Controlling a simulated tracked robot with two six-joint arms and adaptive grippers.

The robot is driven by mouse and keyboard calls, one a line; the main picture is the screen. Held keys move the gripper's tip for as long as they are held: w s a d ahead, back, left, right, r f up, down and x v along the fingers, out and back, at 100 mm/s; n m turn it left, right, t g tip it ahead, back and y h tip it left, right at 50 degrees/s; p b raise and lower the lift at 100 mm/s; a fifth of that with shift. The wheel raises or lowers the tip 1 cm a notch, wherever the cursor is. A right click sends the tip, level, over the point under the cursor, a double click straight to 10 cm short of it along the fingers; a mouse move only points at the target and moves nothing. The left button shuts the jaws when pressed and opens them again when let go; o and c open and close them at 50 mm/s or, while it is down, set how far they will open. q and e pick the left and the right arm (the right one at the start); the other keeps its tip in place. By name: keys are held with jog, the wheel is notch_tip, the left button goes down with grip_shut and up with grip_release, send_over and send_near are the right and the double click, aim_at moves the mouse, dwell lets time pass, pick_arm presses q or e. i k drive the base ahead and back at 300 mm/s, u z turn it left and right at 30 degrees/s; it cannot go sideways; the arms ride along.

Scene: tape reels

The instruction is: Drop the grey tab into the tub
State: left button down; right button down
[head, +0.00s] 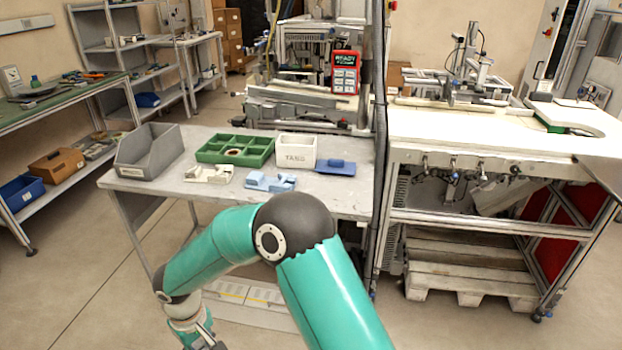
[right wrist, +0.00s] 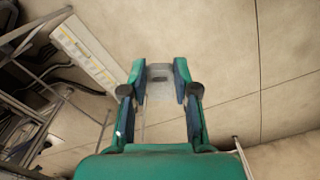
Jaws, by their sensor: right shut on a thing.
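My right gripper (head: 207,342) hangs low at the bottom edge of the head view, in front of the table, partly cut off. In the right wrist view its fingers (right wrist: 160,85) are shut on a small pale grey piece, the grey tab (right wrist: 160,72), with the floor behind it. The tab cannot be made out in the head view. My left gripper is not in view.
On the grey table (head: 140,184) are a grey bin (head: 141,160), a green compartment tray (head: 207,155) with a brown ring, a beige fixture (head: 208,175), a light blue fixture (head: 268,184) and a blue block (head: 336,168). A frame post (head: 380,150) rises at the table's right.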

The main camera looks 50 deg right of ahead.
aim_at(302, 163)
jog(key=z, duration=1.05)
jog(key=i, duration=0.95)
jog(key=z, duration=0.1)
